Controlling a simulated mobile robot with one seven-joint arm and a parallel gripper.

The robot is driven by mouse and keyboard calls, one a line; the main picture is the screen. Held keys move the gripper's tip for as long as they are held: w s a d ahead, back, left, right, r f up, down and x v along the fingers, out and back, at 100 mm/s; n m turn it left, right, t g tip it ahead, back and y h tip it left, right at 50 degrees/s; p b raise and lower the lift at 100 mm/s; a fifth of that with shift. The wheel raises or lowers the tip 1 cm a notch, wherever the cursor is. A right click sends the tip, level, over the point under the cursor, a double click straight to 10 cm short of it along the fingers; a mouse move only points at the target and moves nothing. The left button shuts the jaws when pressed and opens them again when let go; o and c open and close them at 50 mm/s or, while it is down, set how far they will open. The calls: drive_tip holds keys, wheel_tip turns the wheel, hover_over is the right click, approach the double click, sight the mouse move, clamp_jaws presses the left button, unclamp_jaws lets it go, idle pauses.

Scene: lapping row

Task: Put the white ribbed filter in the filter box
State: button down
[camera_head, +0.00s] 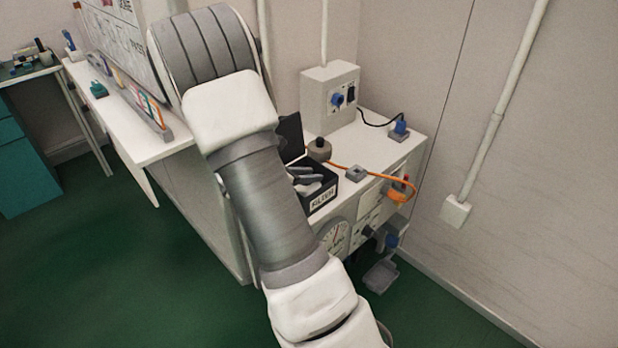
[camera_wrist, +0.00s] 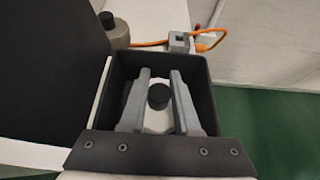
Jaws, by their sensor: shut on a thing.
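The filter box (camera_head: 323,198) is a black open box with a "FILTER" label on its front, on the white bench top. Its dark wall also shows in the wrist view (camera_wrist: 203,95). My gripper (camera_wrist: 160,78) reaches into the box from above, and its two grey fingers are shut on the white filter (camera_wrist: 158,122). The filter's round black end faces the wrist camera; its ribs cannot be made out. In the head view my gripper (camera_head: 312,180) shows at the box opening, partly hidden by my arm. Whether the filter touches the box floor cannot be told.
A dark raised panel (camera_wrist: 50,70), apparently the box's lid, stands left of the box. A grey switch box (camera_head: 330,98) stands at the back.

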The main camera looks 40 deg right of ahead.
drive_tip(key=c, duration=0.6)
unclamp_jaws()
drive_tip(key=shift+r, duration=0.2)
drive_tip(key=w+p+v, duration=0.1)
drive_tip(key=p+v, duration=0.2)
drive_tip(key=v, duration=0.8)
drive_tip(key=s+a+r+m+t+y, duration=0.1)
drive_tip(key=s+a+r+m+y, duration=0.3)
drive_tip(key=s+a+r+m, duration=0.1)
drive_tip(key=s+a+r+m+t+y, duration=0.2)
drive_tip(key=s+a+r+m+y, duration=0.2)
drive_tip(key=s+a+r+m, duration=0.2)
drive_tip(key=s+a+r+m+t+y, duration=0.1)
drive_tip(key=s+a+r+m+y, duration=0.3)
drive_tip(key=s+a+m, duration=0.3)
drive_tip(key=shift+s+a+r+m+t, duration=0.1)
drive_tip(key=shift+s+r+m+t, duration=0.3)
drive_tip(key=shift+s+r, duration=0.35)
drive_tip(key=shift+w+r, duration=0.1)
drive_tip(key=shift+w, duration=0.05)
